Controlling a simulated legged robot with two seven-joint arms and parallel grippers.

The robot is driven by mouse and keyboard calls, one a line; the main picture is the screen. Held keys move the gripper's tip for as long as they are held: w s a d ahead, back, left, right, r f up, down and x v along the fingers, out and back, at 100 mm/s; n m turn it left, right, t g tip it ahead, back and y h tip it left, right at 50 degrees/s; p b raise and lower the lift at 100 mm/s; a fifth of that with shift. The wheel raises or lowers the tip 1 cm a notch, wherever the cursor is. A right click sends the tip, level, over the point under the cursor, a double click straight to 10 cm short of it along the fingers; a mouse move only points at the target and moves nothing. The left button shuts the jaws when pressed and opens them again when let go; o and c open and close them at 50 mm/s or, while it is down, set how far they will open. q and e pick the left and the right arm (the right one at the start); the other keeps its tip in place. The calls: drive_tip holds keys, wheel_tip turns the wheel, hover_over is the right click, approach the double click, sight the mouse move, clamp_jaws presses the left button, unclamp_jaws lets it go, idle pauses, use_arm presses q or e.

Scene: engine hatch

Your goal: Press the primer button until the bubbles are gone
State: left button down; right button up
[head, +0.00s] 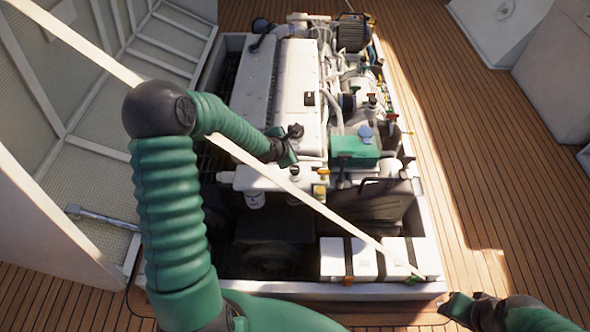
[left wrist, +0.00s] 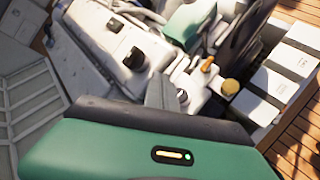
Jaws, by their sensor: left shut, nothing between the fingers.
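The white fuel filter housing (head: 262,182) sits at the front of the engine, with a dark round knob (head: 294,171) on top. In the left wrist view this knob (left wrist: 183,96) is just beyond my grey fingertip, beside an orange knob (left wrist: 207,64) and a yellow cap (left wrist: 230,87). I cannot tell for certain which is the primer button. My left gripper (head: 289,160) is shut and empty, close above and behind the dark knob; contact cannot be told. No bubbles are discernible. My right gripper (head: 459,307) is at the lower right, away from the engine; its jaw opening is unclear.
The white engine (head: 297,85) fills the open hatch. A green box (head: 355,147) stands right of the filter housing, and white batteries (head: 350,262) lie at the front right. A pale strut (head: 340,223) crosses diagonally. The wooden deck (head: 500,180) is clear at right.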

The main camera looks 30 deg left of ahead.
use_arm(q)
drive_tip(key=b, duration=0.7)
hover_over(296, 167)
drive_tip(key=s, duration=0.2)
wheel_tip(296, 167, down, 7)
drive_tip(key=shift+w+r, duration=0.1)
drive_tip(key=shift+f, duration=0.9)
idle(0.4)
drive_tip(key=shift+f, duration=0.3)
drive_tip(key=shift+f+b, duration=0.55)
drive_tip(key=shift+f, duration=0.35)
idle(0.8)
drive_tip(key=shift+r+p, duration=1.3)
